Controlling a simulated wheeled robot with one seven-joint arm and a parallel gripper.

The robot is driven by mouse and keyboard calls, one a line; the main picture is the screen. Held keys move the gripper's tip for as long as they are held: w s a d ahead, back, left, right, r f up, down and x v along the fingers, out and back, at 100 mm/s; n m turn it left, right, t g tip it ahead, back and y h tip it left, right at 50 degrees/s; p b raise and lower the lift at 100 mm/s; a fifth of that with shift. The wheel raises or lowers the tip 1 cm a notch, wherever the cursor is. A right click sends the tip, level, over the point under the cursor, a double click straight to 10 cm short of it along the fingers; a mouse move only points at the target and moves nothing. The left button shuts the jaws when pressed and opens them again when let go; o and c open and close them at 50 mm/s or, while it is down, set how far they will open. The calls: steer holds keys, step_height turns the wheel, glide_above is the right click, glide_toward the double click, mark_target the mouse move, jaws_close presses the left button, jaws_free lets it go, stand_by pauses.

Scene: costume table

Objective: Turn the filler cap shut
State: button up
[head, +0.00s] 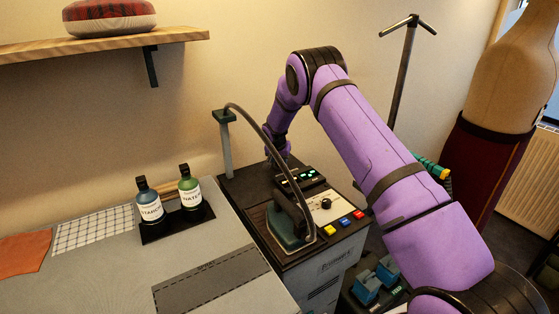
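My gripper (279,160) points down at the back of the dark steam station (238,183), behind the panel with green lights (300,177). The gripper is small and dark here and partly behind the hose, so I cannot see whether its fingers are open or shut. I cannot make out the filler cap; it may be hidden at or behind the gripper. I cannot tell whether the gripper touches anything.
An iron (288,222) stands on the station's front, its hose (262,128) arching from a post (225,145). A black knob (326,203) and coloured buttons (345,221) are beside it. Two bottles (150,205) stand in a holder on the table (120,270). A dress form (510,80) stands right.

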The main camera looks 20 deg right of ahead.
steer(key=shift+f, duration=0.2)
jaws_close()
